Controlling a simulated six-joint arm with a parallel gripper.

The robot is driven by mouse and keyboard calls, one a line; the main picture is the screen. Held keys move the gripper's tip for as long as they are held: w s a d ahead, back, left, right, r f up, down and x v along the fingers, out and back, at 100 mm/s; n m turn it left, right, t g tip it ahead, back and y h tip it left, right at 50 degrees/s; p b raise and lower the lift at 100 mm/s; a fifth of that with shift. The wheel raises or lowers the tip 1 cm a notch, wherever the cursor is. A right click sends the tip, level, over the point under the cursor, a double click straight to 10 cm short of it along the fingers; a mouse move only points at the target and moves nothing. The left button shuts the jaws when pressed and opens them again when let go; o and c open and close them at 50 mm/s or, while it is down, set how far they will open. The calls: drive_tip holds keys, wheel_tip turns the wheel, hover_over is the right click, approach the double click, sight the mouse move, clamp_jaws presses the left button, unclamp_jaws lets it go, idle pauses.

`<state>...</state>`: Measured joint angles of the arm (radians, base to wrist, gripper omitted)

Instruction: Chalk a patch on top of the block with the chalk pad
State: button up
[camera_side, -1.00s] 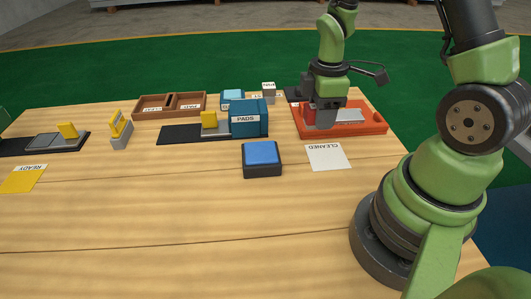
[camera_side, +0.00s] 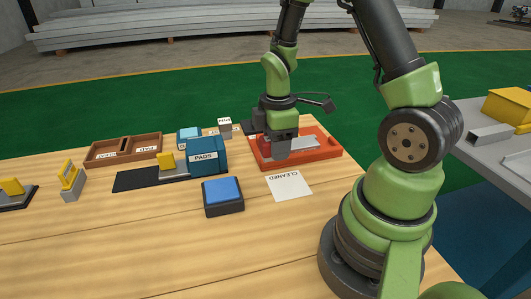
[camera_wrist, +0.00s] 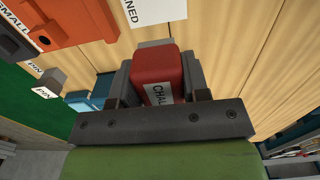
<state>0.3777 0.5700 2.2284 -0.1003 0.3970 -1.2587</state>
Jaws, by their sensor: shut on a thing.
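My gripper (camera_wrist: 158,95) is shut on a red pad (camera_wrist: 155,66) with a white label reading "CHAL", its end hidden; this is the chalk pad. In the side view my gripper (camera_side: 280,152) points down over the orange tray (camera_side: 330,153), towards its left part. A light grey flat piece (camera_side: 303,143) lies in the tray beside the fingers; I cannot tell whether it is the block.
A white card marked "CLEANED" (camera_side: 288,186) lies in front of the tray. A dark box with a blue top (camera_side: 222,195) is left of it. The front table is clear.

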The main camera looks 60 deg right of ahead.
approach(223, 188)
drive_tip(key=shift+d, duration=0.1)
drive_tip(key=shift+f, duration=2.95)
drive_tip(key=shift+f, duration=0.5)
wheel_tip(223, 188, up, 7)
drive_tip(key=shift+r, duration=0.1)
idle(0.6)
